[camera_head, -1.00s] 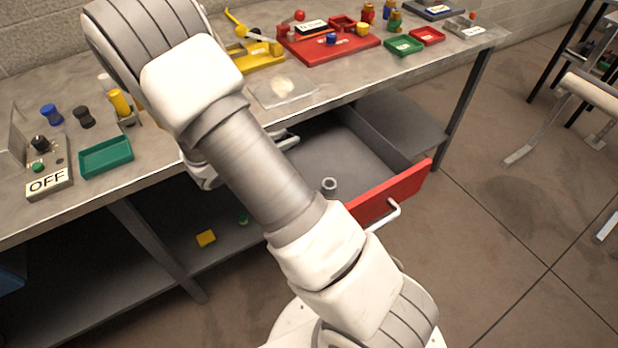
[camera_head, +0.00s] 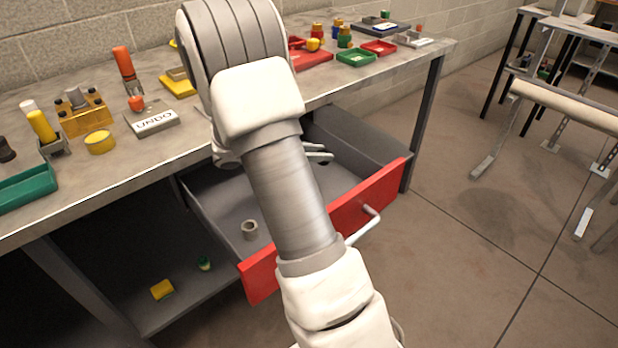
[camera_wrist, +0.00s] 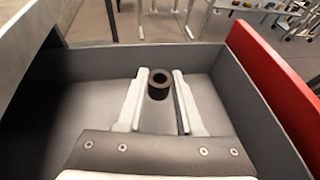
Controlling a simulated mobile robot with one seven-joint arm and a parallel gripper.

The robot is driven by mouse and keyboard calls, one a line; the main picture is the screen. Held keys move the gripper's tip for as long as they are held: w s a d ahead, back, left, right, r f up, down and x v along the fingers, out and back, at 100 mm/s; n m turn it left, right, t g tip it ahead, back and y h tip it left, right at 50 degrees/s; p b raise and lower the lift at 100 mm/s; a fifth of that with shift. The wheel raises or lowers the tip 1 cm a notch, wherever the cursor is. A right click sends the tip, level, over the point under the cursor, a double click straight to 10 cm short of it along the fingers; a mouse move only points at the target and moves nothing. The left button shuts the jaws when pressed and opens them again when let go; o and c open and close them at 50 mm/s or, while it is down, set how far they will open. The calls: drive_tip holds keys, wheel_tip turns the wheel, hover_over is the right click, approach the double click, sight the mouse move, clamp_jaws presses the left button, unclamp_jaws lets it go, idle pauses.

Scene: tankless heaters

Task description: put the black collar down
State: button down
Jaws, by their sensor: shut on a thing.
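The black collar (camera_wrist: 159,84) is a short dark ring with a round hole, upright in the wrist view. My gripper (camera_wrist: 160,80) is shut on it, with one pale finger on each side. They are inside the open drawer (camera_wrist: 230,100); whether the collar touches the drawer floor I cannot tell. In the head view my gripper (camera_head: 319,154) shows over the far part of the drawer (camera_head: 222,200), and the collar (camera_head: 324,161) is mostly hidden below the fingers.
A grey ring (camera_head: 250,230) stands on the drawer floor near its left front. The red drawer front (camera_head: 365,200) has a pale handle (camera_head: 364,225). The workbench (camera_head: 90,192) above carries trays and parts. Much of the drawer floor is clear.

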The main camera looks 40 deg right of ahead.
drive_tip(key=shift+f+b, duration=0.75)
drive_tip(key=shift+f, duration=2)
drive_tip(key=shift+f, duration=0.15)
drive_tip(key=c, duration=0.5)
unclamp_jaws()
drive_tip(key=shift+c, duration=0.2)
